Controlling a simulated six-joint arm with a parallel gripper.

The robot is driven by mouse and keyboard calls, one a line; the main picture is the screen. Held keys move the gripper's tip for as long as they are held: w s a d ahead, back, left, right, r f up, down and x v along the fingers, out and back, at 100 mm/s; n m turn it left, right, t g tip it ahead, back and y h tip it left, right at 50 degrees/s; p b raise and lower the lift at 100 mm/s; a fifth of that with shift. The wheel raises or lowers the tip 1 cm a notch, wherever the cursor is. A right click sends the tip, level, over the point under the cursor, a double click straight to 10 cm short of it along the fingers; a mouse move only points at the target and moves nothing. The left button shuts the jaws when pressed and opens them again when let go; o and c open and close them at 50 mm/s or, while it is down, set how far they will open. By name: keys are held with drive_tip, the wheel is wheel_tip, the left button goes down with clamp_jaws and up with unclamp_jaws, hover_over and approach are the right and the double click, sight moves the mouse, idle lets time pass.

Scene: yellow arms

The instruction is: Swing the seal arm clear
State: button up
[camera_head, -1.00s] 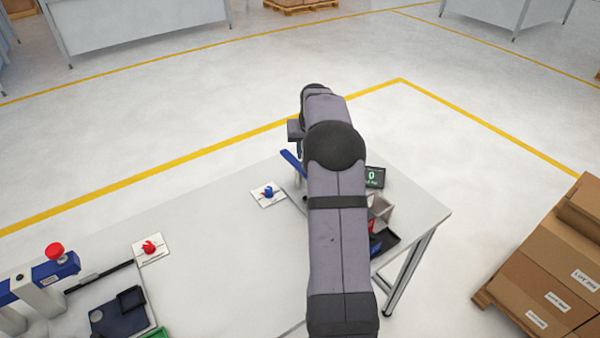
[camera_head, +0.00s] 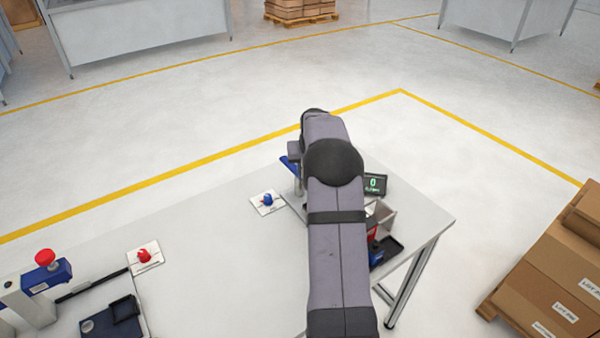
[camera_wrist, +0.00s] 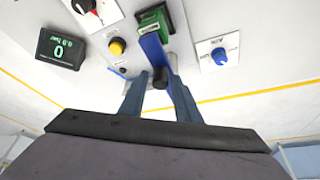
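The seal arm appears to be the blue bar with a black knob, reaching over a green block (camera_wrist: 155,20) in the wrist view. The bar (camera_wrist: 153,50) points toward me, and its knob (camera_wrist: 160,78) lies between the two blue-grey fingers of my gripper (camera_wrist: 160,84). The fingers stand close on both sides of the knob; whether they press on it cannot be told. In the head view a short part of the blue bar (camera_head: 290,163) shows left of my arm. My arm hides the knob, the block and the fingertips there.
A display (camera_head: 374,185) reads 0. A blue knob on a white plate (camera_head: 267,201) sits left of my arm. A yellow button (camera_wrist: 117,46) and a red-marked dial (camera_wrist: 86,6) lie left of the bar. A dark tray (camera_head: 386,250) stands right of my arm. The middle table is clear.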

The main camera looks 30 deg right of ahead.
drive_tip(key=c, duration=0.3)
drive_tip(key=shift+d, duration=0.15)
